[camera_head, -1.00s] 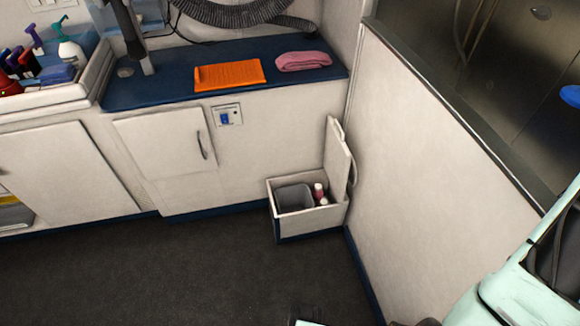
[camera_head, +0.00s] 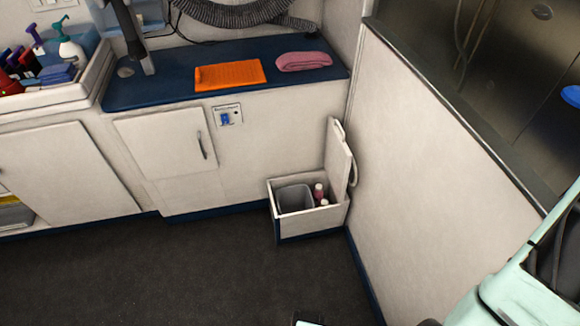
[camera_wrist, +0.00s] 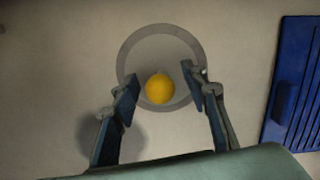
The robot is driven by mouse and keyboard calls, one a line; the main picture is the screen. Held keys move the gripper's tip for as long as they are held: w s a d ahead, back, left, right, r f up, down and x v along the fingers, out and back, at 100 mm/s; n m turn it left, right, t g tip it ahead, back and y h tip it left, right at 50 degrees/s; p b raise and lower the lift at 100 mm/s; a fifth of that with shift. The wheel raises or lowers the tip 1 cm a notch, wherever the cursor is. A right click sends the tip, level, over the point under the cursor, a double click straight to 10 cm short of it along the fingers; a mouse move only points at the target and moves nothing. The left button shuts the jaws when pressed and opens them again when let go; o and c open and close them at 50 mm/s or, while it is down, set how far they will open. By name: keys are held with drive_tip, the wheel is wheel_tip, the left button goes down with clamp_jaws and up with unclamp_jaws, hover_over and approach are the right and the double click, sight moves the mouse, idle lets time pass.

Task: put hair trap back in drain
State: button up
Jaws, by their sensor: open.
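In the wrist view, my gripper (camera_wrist: 158,84) is open, with nothing held between its fingers. Below it is a round grey rimmed dish or opening (camera_wrist: 128,50) in or on a beige surface. A yellow-orange ball-like thing (camera_wrist: 160,88) shows inside the circle, between the fingertips. The fingers overlap the lower left and right of the rim; I cannot tell whether they touch it. I cannot make out for sure which thing is the hair trap or the drain. The head view shows neither clearly.
A blue slotted panel (camera_wrist: 294,90) lies right of the circle. In the head view, an open box (camera_head: 308,222) holds a grey bin (camera_head: 294,198) and bottles. The dark floor (camera_head: 180,280) is clear.

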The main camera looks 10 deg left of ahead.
wheel_tip(320, 180, up, 12)
drive_tip(key=d, duration=0.1)
drive_tip(key=shift+w+f, duration=0.15)
drive_tip(key=shift+w, duration=0.25)
idle(0.4)
